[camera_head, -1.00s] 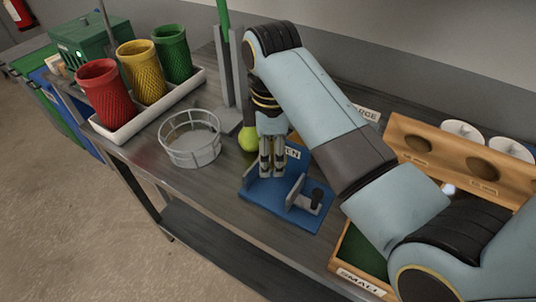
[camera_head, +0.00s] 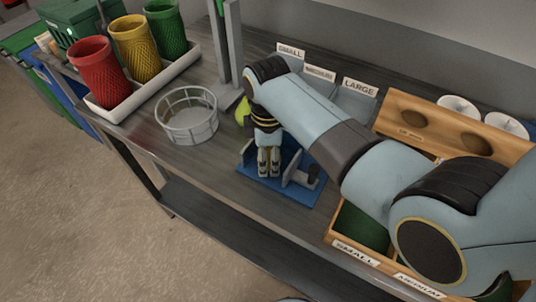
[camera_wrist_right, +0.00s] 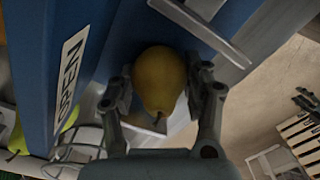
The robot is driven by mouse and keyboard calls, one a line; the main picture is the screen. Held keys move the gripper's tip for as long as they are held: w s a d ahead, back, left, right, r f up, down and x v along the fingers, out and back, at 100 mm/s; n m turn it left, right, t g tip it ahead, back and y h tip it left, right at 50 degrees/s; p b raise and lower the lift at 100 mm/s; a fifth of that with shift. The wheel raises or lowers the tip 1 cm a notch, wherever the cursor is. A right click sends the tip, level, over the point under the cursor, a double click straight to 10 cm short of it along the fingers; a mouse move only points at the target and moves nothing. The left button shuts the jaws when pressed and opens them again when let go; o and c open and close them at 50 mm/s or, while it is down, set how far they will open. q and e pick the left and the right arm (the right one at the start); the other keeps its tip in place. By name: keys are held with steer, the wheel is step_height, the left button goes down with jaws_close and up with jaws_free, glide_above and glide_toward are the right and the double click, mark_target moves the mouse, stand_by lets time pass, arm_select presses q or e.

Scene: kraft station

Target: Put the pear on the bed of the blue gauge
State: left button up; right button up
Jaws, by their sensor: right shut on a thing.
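The pear (camera_wrist_right: 160,78) is yellow-brown and sits between the two fingers of my right gripper (camera_wrist_right: 163,98) in the right wrist view. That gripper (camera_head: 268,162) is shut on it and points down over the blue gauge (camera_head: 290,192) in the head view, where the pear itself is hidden. In the wrist view the gauge's blue part with a white label (camera_wrist_right: 35,60) lies to the left of the pear, and more blue surface shows behind it. I cannot tell whether the pear touches the bed. My left gripper is not in view.
A round wire basket (camera_head: 187,115) stands left of the gauge. A yellow-green thing (camera_head: 242,112) shows partly behind my arm. A white tray (camera_head: 112,114) holds red, yellow and green cups. A wooden sorting box (camera_head: 350,250) stands right. The table's front edge is close to the gauge.

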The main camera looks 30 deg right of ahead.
steer(key=shift+f, duration=0.1)
steer(key=o, duration=1.2)
step_height(320, 180, up, 12)
steer(key=shift+w+f+b, duration=0.1)
steer(key=shift+f+b, duration=0.1)
steer(key=shift+b, duration=0.45)
steer(key=shift+r, duration=0.35)
